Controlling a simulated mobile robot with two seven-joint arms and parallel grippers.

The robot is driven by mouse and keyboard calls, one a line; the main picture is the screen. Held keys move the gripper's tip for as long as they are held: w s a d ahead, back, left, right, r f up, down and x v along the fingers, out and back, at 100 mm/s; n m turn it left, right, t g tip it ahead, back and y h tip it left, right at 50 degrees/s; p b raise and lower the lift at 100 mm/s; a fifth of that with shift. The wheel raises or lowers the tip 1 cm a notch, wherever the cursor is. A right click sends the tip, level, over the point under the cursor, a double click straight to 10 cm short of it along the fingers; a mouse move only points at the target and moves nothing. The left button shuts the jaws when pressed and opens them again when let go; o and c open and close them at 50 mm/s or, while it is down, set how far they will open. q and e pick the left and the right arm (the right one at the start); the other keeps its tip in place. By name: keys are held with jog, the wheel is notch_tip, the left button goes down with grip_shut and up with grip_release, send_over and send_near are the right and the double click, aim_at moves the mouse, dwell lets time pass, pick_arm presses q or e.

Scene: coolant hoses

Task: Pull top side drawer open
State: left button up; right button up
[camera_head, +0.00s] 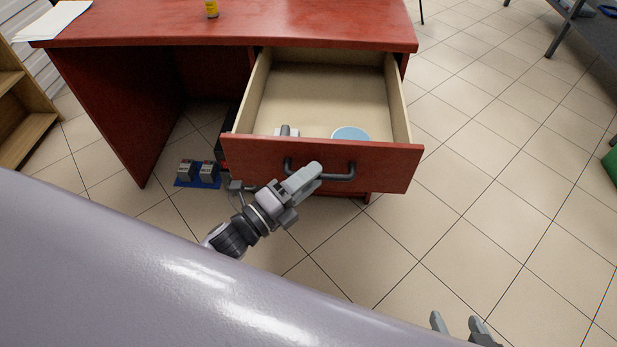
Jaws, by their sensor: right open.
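The top side drawer (388,168) of the red desk stands pulled well out, and its pale inside (325,95) shows. Its dark bar handle (338,177) is on the red front. My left gripper (311,172) is at the left part of this handle and covers some of it. Its fingers are close together, but I cannot tell whether they grip the bar. My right gripper (459,322) is at the bottom edge, low and apart from the drawer, with its two fingers spread and nothing visible between them.
A light blue round thing (351,133) and a small grey and white thing (286,131) lie in the drawer. A yellow bottle (211,9) and white paper (54,20) are on the desktop (300,30). Small boxes on a blue mat (197,182) are on the floor.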

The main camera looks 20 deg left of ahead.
pick_arm(q)
jog(key=v, duration=0.7)
dwell(0.3)
jog(key=shift+s, duration=0.1)
dwell(0.3)
jog(key=s+f+n+g+y, duration=0.4)
jog(key=n, duration=0.8)
jog(key=s+f+n+g+y, duration=0.3)
jog(key=s+f+n, duration=0.2)
jog(key=n, duration=0.7)
notch_tip(320, 180, up, 13)
jog(key=a+m+p, duration=0.1)
jog(key=a+p, duration=0.1)
jog(key=p, duration=1.3)
jog(key=shift+f, duration=0.25)
jog(key=shift+s, duration=0.15)
